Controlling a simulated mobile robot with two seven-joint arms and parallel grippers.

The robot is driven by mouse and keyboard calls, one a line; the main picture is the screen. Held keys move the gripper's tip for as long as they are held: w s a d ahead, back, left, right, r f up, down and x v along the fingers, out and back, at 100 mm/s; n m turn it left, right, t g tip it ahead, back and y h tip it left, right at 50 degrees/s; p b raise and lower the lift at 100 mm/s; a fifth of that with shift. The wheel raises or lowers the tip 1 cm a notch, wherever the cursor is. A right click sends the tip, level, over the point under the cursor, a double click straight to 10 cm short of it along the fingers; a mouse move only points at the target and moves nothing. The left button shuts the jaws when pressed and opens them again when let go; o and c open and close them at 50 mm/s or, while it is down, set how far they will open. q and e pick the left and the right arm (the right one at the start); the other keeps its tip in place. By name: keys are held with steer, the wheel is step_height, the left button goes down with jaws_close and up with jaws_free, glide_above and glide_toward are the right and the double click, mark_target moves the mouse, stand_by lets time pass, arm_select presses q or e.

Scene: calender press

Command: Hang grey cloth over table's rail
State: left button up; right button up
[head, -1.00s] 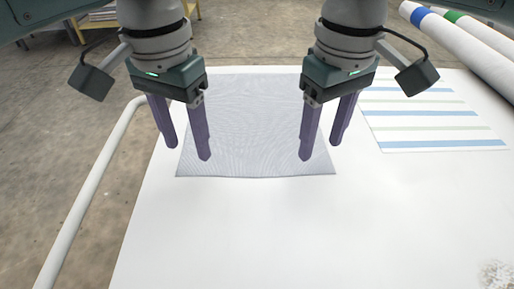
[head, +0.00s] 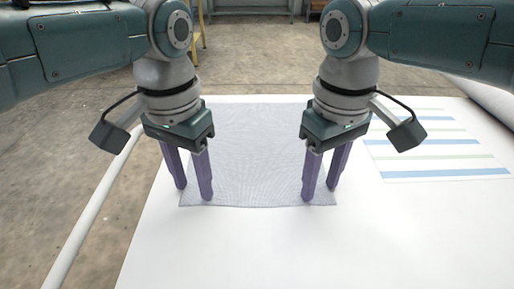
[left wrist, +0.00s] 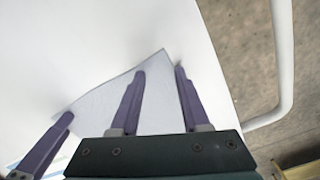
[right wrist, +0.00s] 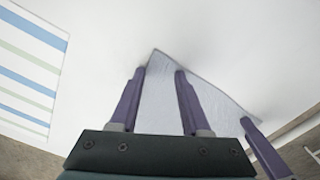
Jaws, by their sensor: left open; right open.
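The grey cloth (head: 255,160) lies flat on the white table (head: 240,245). My left gripper (head: 193,194) is open at the cloth's near left corner, its fingers pointing down. In the left wrist view the cloth's corner (left wrist: 155,90) shows between its fingertips (left wrist: 160,70). My right gripper (head: 319,194) is open at the near right corner. In the right wrist view that corner (right wrist: 160,85) lies between its fingertips (right wrist: 160,72). Whether the fingertips touch the cloth is unclear. The white rail (head: 85,215) runs along the table's left side and also shows in the left wrist view (left wrist: 284,70).
A striped cloth (head: 435,150) lies flat on the table at the right. A white roll (head: 490,100) is at the far right edge. The table's near part is clear. Concrete floor (head: 60,130) lies beyond the left edge.

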arm_select(q)
steer(key=c, duration=0.7)
arm_select(e)
steer(key=c, duration=0.7)
arm_select(q)
jaws_close()
arm_select(e)
steer(key=shift+d, duration=0.1)
jaws_close()
arm_select(q)
steer(key=shift+a, duration=0.15)
steer(key=shift+r, duration=0.1)
arm_select(e)
steer(key=shift+d+r, duration=0.1)
